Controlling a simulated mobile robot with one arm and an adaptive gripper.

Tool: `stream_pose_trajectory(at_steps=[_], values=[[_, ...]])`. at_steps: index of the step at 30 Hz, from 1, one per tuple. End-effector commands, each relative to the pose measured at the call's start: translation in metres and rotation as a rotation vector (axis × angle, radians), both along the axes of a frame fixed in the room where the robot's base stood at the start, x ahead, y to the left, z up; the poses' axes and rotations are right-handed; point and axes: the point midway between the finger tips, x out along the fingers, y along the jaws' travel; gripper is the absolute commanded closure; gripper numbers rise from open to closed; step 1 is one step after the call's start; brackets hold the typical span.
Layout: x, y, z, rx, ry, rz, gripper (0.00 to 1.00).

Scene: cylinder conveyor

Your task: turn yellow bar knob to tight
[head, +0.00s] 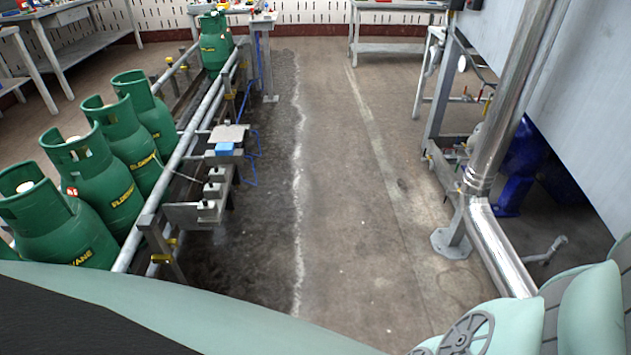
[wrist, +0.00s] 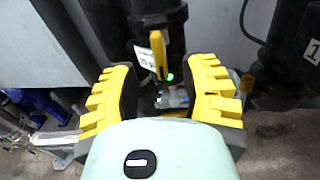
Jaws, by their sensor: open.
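In the wrist view a yellow bar knob (wrist: 158,54) stands on the front of a black cylindrical housing (wrist: 160,20). The bar runs nearly upright in the picture, beside a white label (wrist: 147,66). My gripper (wrist: 164,85), with yellow and black fingers, is open and empty. The knob lies beyond the fingertips, in the gap between them, with no clear contact. The knob's markings cannot be read. Neither the knob nor my gripper can be made out in the head view.
A dark unit (wrist: 294,45) with a white number plate stands at right in the wrist view. In the head view, green gas cylinders (head: 120,145) line a conveyor rail (head: 190,140) at left. A shiny pipe (head: 500,245) stands at right. The floor (head: 345,200) between is clear.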

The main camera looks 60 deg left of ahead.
Motion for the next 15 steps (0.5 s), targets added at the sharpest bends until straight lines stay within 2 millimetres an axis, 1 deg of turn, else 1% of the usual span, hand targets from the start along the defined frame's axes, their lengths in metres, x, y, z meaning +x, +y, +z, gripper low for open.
stream_pose_trajectory(at_steps=[1,6,10,15], values=[[0.008,-0.003,0.003,-0.003,-0.002,0.008,0.56],[0.025,-0.013,0.002,-0.001,-0.002,0.008,0.56],[0.037,-0.022,0.003,-0.003,-0.003,0.007,0.56],[0.046,-0.025,0.002,-0.001,-0.002,0.007,0.56]])
